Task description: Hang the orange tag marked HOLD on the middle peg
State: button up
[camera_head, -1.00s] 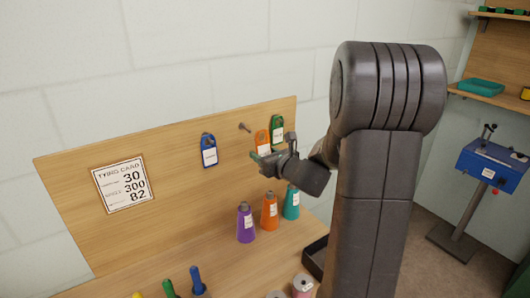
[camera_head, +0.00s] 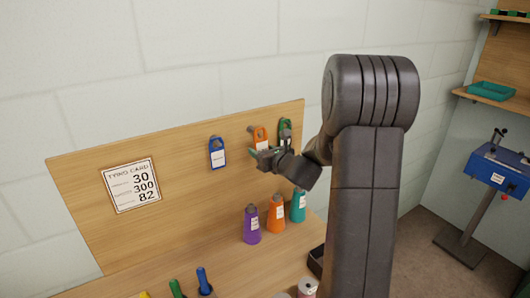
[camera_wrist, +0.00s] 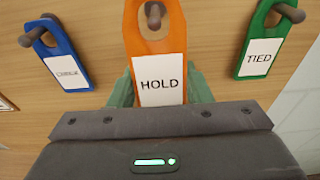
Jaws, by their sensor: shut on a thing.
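The orange tag (camera_head: 261,135) has a white label reading HOLD, clear in the wrist view (camera_wrist: 158,75). My gripper (camera_wrist: 160,92) is shut on its lower part, one green finger on each side; the gripper also shows in the head view (camera_head: 266,155). The tag is upright in front of the board. The middle peg (camera_wrist: 153,12) shows within the tag's hole in the wrist view; I cannot tell whether it passes through. The top of the hole is out of frame. In the head view the middle peg (camera_head: 251,128) shows at the tag's left edge.
A blue tag (camera_head: 217,153) hangs on the left peg and a green tag (camera_wrist: 264,40) marked TIED on the right peg. A tying card (camera_head: 131,186) is on the board (camera_head: 90,235).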

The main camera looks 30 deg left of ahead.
aim_at(251, 146)
jog(key=shift+r+p+x, duration=0.2)
jog(key=shift+p+x, duration=0.2)
jog(key=shift+x, duration=0.9)
jog(key=shift+w+a+f+b, duration=0.35)
jog(key=shift+a+f+b, duration=0.4)
jog(key=shift+b, duration=0.1)
jog(key=o, duration=0.9)
jog(key=b+v, duration=0.3)
jog(key=v, duration=1.1)
jog(key=shift+a, duration=0.1)
